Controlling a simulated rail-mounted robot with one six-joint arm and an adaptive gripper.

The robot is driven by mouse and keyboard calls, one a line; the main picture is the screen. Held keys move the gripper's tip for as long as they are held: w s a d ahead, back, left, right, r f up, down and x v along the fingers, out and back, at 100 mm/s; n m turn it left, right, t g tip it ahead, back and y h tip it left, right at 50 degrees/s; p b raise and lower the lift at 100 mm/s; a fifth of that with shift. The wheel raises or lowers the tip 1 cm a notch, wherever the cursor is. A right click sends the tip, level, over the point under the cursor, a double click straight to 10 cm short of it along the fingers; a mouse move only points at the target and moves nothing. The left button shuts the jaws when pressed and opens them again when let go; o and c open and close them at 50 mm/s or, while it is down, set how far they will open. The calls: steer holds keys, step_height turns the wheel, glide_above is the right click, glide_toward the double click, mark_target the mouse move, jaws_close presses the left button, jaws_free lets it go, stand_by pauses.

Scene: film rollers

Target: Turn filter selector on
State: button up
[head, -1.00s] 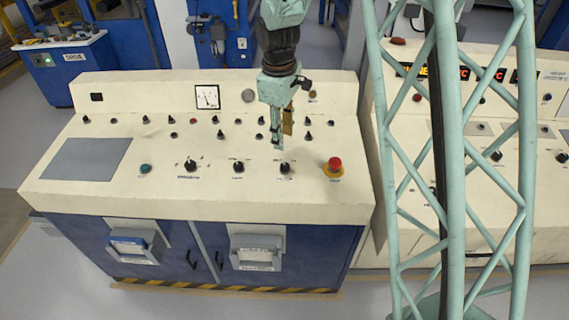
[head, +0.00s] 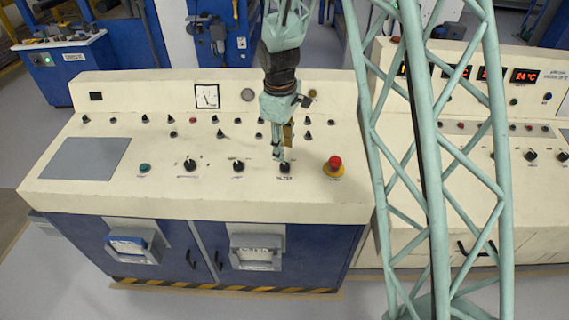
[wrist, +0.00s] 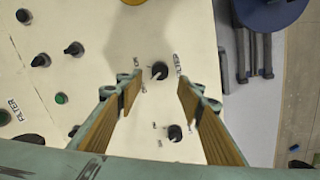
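The filter selector (head: 285,168) is a black rotary knob with a white pointer mark, at the front right of the cream console (head: 150,190). In the wrist view the knob (wrist: 160,70) shows between and slightly beyond my fingertips, with a "FILTER" label on its right. Its small position markings are too blurred to read. My gripper (head: 282,151) points down just above and behind the knob in the head view. In the wrist view my gripper (wrist: 158,90) is open, its tan-padded fingers apart with nothing between them touching the knob.
A red emergency stop (head: 335,164) on a yellow base stands right of the selector. Another black knob (head: 238,167) is to its left, and it also shows in the wrist view (wrist: 175,132). Several small switches line the panel behind. A second console (head: 545,115) stands at right.

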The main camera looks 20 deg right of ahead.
mark_target(285, 164)
steer(key=shift+w+d+f+b, duration=0.15)
steer(key=shift+f, duration=1.75)
steer(key=shift+w+d+f+b, duration=0.1)
steer(key=shift+f+b, duration=0.05)
steer(key=shift+f, duration=1.75)
steer(key=shift+c, duration=0.9)
steer(key=c, duration=0.7)
